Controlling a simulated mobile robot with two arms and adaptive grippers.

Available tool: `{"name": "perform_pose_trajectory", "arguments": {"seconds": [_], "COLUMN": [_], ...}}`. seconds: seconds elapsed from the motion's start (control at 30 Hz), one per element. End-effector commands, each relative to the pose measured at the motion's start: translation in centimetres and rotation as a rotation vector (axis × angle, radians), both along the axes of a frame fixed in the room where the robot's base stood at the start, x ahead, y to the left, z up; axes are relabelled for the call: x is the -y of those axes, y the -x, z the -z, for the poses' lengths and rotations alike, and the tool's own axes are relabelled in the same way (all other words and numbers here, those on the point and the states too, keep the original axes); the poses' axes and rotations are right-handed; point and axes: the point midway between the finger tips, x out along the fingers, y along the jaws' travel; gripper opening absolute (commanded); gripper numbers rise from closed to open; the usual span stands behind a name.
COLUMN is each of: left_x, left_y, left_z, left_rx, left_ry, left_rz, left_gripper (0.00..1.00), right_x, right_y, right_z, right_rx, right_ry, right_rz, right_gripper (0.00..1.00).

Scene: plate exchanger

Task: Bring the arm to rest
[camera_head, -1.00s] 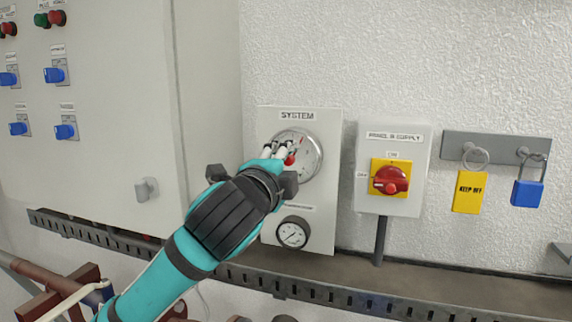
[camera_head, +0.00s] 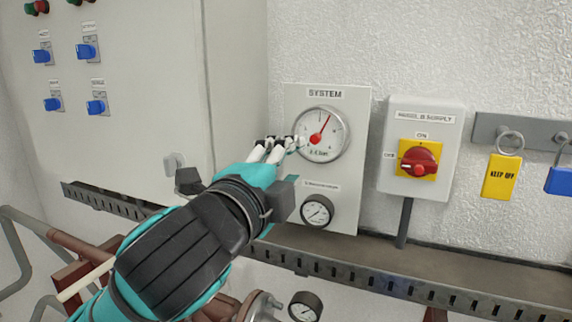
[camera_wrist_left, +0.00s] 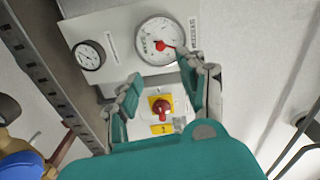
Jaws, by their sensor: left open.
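My left gripper (camera_head: 276,150) is open and empty, in front of the left edge of the SYSTEM gauge panel (camera_head: 296,110). Its pale fingertips point up toward the wall, just left of the large round gauge (camera_head: 335,145); whether they touch the panel I cannot tell. The gauge has a red needle and a red centre. In the left wrist view, the open fingers (camera_wrist_left: 162,78) stand wide apart, with the gauge (camera_wrist_left: 155,36) and the red rotary switch (camera_wrist_left: 160,106) showing beyond and between them. My right gripper is not in view.
A grey cabinet (camera_head: 150,120) stands left. A slotted rail (camera_head: 340,275) and pipes (camera_head: 85,250) run below.

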Motion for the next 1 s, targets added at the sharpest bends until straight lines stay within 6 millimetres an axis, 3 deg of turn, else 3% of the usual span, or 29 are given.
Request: {"name": "perform_pose_trajectory", "arguments": {"seconds": [0.27,0.37,0.43,0.6,0.73,0.87,1.0], "left_x": [0.0,-0.3,-0.7,-2.9,-5.1,-7.6,-10.3], "left_y": [0.0,-0.5,-1.0,-1.8,-0.7,2.1,6.9], "left_z": [0.2,1.8,4.2,14.0,22.5,30.8,38.9], "left_rx": [-0.004,-0.049,-0.12,-0.384,-0.596,-0.795,-0.979], "left_ry": [0.003,0.036,0.09,0.305,0.479,0.636,0.772], "left_rz": [-0.001,-0.003,-0.01,-0.075,-0.175,-0.317,-0.505], "left_gripper": [0.42,0.42,0.42,0.42,0.42,0.42,0.42], "right_x": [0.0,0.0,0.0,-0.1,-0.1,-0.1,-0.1], "right_y": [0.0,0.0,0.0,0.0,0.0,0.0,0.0], "right_z": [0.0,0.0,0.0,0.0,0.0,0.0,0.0], "right_rx": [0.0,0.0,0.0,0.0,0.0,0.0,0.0], "right_ry": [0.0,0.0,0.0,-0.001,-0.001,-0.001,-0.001], "right_rz": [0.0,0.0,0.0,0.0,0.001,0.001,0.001], "right_gripper": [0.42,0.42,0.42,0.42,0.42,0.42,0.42]}}
